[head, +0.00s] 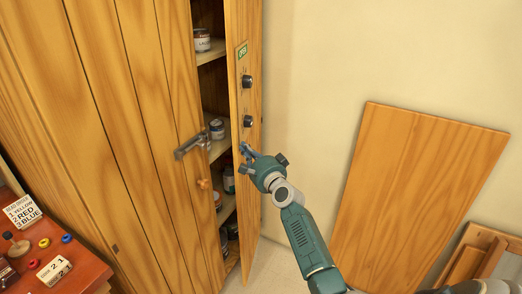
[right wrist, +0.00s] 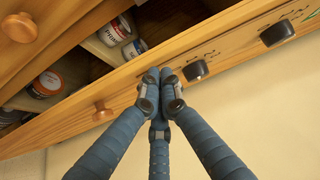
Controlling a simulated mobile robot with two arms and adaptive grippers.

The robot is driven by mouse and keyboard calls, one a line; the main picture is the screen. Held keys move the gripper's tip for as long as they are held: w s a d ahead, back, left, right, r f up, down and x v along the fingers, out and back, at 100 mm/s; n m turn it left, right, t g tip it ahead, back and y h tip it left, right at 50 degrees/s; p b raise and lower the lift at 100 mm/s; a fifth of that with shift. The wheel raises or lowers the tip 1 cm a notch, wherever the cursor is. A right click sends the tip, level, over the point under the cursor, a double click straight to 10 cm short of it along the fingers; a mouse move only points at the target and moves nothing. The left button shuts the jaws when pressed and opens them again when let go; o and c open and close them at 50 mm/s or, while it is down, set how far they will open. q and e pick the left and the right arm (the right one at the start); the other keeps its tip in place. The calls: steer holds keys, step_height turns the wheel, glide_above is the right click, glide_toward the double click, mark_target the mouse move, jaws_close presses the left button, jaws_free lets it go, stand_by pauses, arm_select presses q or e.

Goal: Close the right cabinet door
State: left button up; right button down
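The right cabinet door (head: 249,95) stands open at an angle, and shelves show in the gap beside it. It has a green label and two black knobs on its face. In the right wrist view the same door (right wrist: 235,55) runs diagonally, with a wooden knob (right wrist: 103,112) low on it. My right gripper (head: 247,150) is at the door's face below the black knobs. In the right wrist view its fingertips (right wrist: 160,76) are together with nothing visible between them, at or very near the door; contact is unclear. My left gripper is not in view.
Jars and cans (head: 202,40) stand on the cabinet shelves. The left cabinet door (head: 140,100) has a metal lever handle (head: 190,145). A wooden panel (head: 420,180) leans on the wall at right. A red-brown table (head: 75,262) with small items is at lower left.

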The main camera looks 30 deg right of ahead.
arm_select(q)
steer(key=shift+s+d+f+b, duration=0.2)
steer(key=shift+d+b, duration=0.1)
arm_select(e)
steer(key=w+a, duration=0.6)
steer(key=w, duration=0.1)
steer(key=shift+a, duration=0.35)
